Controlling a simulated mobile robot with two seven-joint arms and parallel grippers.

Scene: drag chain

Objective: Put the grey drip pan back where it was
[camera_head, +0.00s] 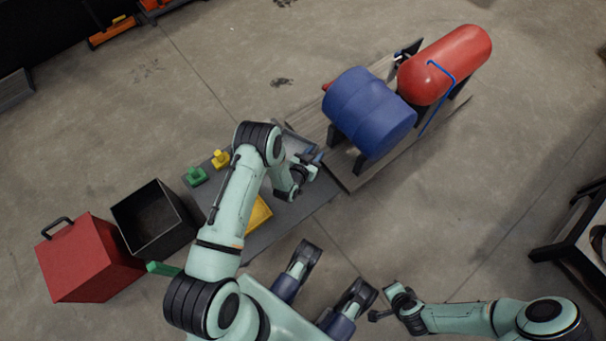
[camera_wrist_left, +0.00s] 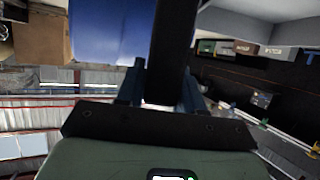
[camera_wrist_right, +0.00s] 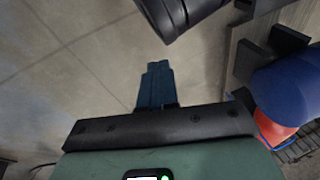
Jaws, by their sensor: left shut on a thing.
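The grey drip pan (camera_head: 296,144) shows in part beside the blue drum's stand, partly hidden behind my left arm. My left gripper (camera_head: 314,158) is shut at its near edge. In the left wrist view a dark bar (camera_wrist_left: 174,50) lies between the fingers, and a pale grey surface (camera_wrist_left: 262,22), which looks like the pan, is at upper right. Whether the pan touches anything below it I cannot tell. The blue drum (camera_head: 370,112) lies on its side on the stand. My right gripper (camera_wrist_right: 157,85) is empty, its fingers together, away from the pan.
A red tank (camera_head: 444,64) lies behind the drum. Green (camera_head: 196,176) and yellow (camera_head: 220,159) pieces and a yellow tray (camera_head: 259,214) are on the dark grey platform (camera_head: 292,212). A black open bin (camera_head: 151,216) and red box (camera_head: 88,260) stand left.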

